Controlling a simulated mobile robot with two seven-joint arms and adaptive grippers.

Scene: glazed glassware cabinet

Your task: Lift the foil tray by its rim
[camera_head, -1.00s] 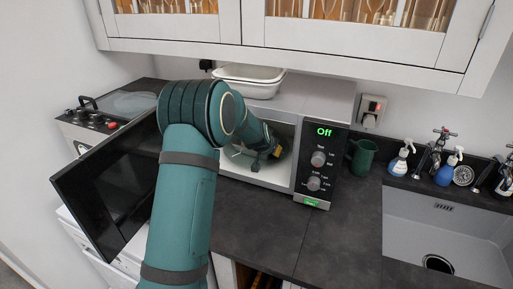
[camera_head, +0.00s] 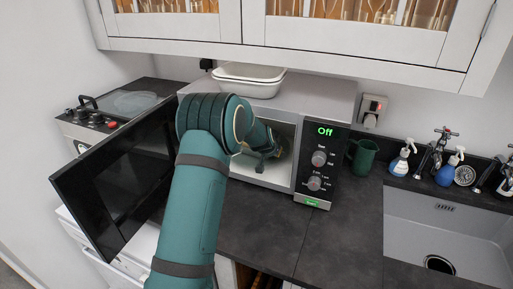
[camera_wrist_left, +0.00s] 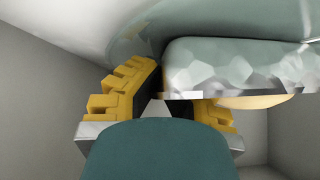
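The foil tray (camera_wrist_left: 235,68) shows in the left wrist view as a crinkled silvery shape at upper right, with a pale yellowish patch under its edge. I cannot make it out in the head view. My left gripper (camera_wrist_left: 180,103), with yellow ridged pads, is inside the microwave, its fingers apart. The tray's near end reaches across the gap between the fingers, close to the left-hand finger; I cannot tell whether they touch. In the head view the left gripper (camera_head: 268,152) is small and partly hidden by my arm. My right gripper is not in view.
The microwave (camera_head: 282,121) stands open, its dark door (camera_head: 105,190) swung out left beside my arm. White dishes (camera_head: 250,78) sit on top. A green mug (camera_head: 362,157) and a sink (camera_head: 450,225) are to the right. The counter in front is clear.

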